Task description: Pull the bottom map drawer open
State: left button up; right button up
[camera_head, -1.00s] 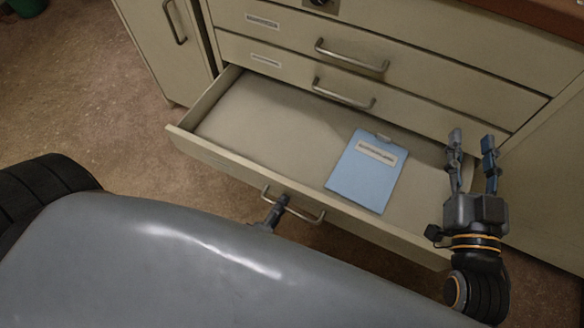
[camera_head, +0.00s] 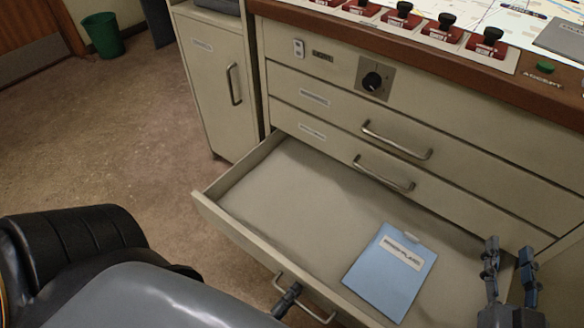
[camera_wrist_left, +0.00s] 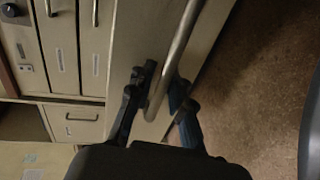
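The bottom map drawer (camera_head: 236,225) stands pulled well out from the cabinet in the head view. A blue labelled folder (camera_head: 388,278) lies inside it. The drawer's metal bar handle (camera_head: 318,312) is on its front, near the bottom of the picture. My left gripper (camera_head: 288,299) is at this handle, mostly hidden by my own body. In the left wrist view, the left gripper's fingers (camera_wrist_left: 160,95) lie close on both sides of the handle bar (camera_wrist_left: 176,48), shut on it. My right gripper (camera_head: 508,252) is open and empty, over the drawer's right end.
Two closed drawers with handles (camera_head: 396,141) (camera_head: 384,175) sit above the open one. A knob (camera_head: 373,81) and a brown-edged console top (camera_head: 470,68) are higher up. A side cabinet (camera_head: 215,90) stands at left. Brown floor (camera_head: 110,150) is clear; a green bin (camera_head: 102,36) stands at back left.

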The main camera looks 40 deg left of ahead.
pick_arm(q)
jog(key=shift+s, duration=0.1)
jog(key=shift+s, duration=0.25)
jog(key=s+r, duration=0.2)
jog(key=s, duration=0.9)
jog(key=shift+a+r, duration=0.2)
jog(key=shift+s, duration=0.1)
